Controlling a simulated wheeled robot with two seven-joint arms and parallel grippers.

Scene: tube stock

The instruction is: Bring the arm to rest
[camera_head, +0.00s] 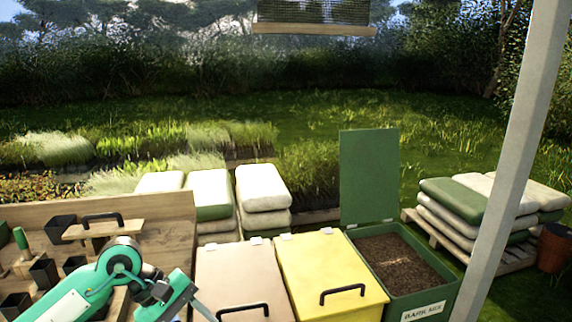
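My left arm (78,293), teal and white, comes in at the lower left and bends over the wooden bench. Its wrist end (172,298) points down to the right, close to the left edge of the beige-lidded bin. The fingertips are not clear, so I cannot tell whether that gripper is open or shut or holds anything. My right arm and gripper are not in view.
The wooden bench (150,210) carries dark pots (60,228) and a handled board (105,228). The beige bin lid (240,275) and yellow bin lid (330,268) are shut. The green bark bin (430,302) stands open. A grey post (515,150) rises at right.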

